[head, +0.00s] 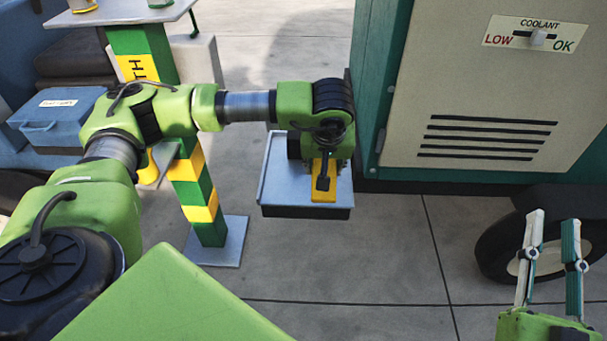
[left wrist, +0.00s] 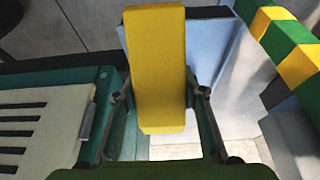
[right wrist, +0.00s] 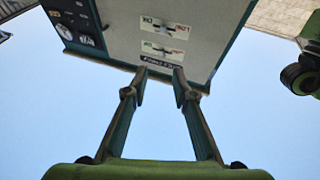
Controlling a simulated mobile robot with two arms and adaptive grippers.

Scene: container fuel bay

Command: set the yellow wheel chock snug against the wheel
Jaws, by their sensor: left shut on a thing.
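The yellow wheel chock (head: 325,187) is between the fingers of my left gripper (head: 322,168), which is shut on it. The chock shows over the grey tray in the head view; I cannot tell if it touches the tray. In the left wrist view the chock (left wrist: 156,75) sits between both fingers (left wrist: 160,98). The dark wheel (head: 493,245) is under the generator at the right, well apart from the chock. My right gripper (head: 552,225) is open and empty, in front of the wheel and partly covering it. The right wrist view shows its parted fingers (right wrist: 159,75).
The grey tray (head: 275,172) stands beside the teal cabinet (head: 378,75) with its coolant panel (head: 535,38). A green and yellow post (head: 205,200) on a metal base and a blue toolbox (head: 55,118) are at the left. The concrete floor (head: 400,250) between tray and wheel is clear.

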